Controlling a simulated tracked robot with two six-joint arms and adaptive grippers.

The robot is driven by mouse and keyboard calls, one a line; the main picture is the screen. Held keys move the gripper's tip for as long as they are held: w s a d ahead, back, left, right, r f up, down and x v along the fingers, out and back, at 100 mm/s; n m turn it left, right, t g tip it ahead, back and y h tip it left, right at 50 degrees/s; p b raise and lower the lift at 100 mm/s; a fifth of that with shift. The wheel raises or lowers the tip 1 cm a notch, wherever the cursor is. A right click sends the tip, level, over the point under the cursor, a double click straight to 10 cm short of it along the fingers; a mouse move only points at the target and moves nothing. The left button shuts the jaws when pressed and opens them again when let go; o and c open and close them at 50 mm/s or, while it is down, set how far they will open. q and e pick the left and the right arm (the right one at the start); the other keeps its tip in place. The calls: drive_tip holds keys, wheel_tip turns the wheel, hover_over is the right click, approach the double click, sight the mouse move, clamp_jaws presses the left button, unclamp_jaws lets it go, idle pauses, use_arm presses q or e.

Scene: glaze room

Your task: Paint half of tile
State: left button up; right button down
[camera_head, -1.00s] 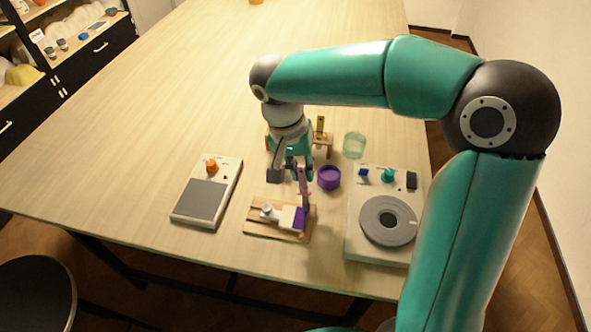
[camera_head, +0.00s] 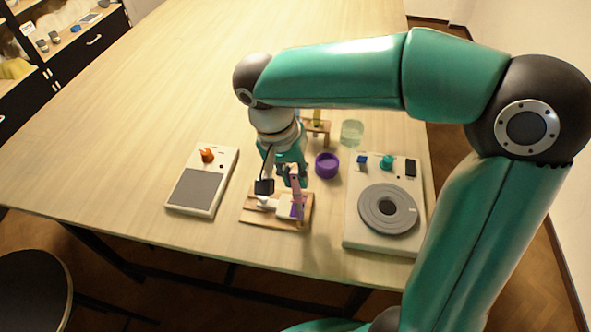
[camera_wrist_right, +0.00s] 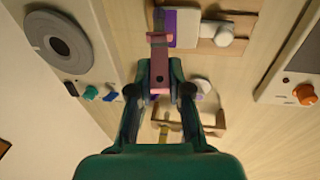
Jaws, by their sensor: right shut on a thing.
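My right gripper (camera_head: 290,180) is shut on a pink brush (camera_head: 297,187), and the wrist view also shows the brush (camera_wrist_right: 158,60) between its fingers. The brush reaches down over a small tile (camera_wrist_right: 187,28), which is white with a purple strip on one side. The tile lies on a wooden board (camera_head: 262,219) with a pale knob (camera_wrist_right: 223,36) beside it. The brush and gripper partly cover the tile, and I cannot tell whether the bristles touch it. A purple cup (camera_head: 327,166) stands just behind the board to the right. My left gripper is not in view.
A scale (camera_head: 203,182) with an orange knob stands left of the board. A device with a grey turntable (camera_head: 388,209) stands to the right. A glass (camera_head: 352,132) and a small wooden rack (camera_head: 319,127) stand behind. The far table is clear.

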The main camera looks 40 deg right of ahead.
drive_tip(key=shift+a+r, duration=0.1)
idle(0.3)
drive_tip(key=shift+s+d+p+v, duration=0.1)
drive_tip(key=shift+d+p+v, duration=0.1)
drive_tip(key=shift+p+v, duration=0.7)
drive_tip(key=shift+s+d+p+v, duration=0.1)
drive_tip(key=shift+d+p+v, duration=0.05)
drive_tip(key=shift+p+v, duration=0.7)
drive_tip(key=shift+s+d+p+v, duration=0.1)
drive_tip(key=shift+d+p+v, duration=0.1)
drive_tip(key=shift+p+v, duration=0.7)
drive_tip(key=shift+r, duration=0.3)
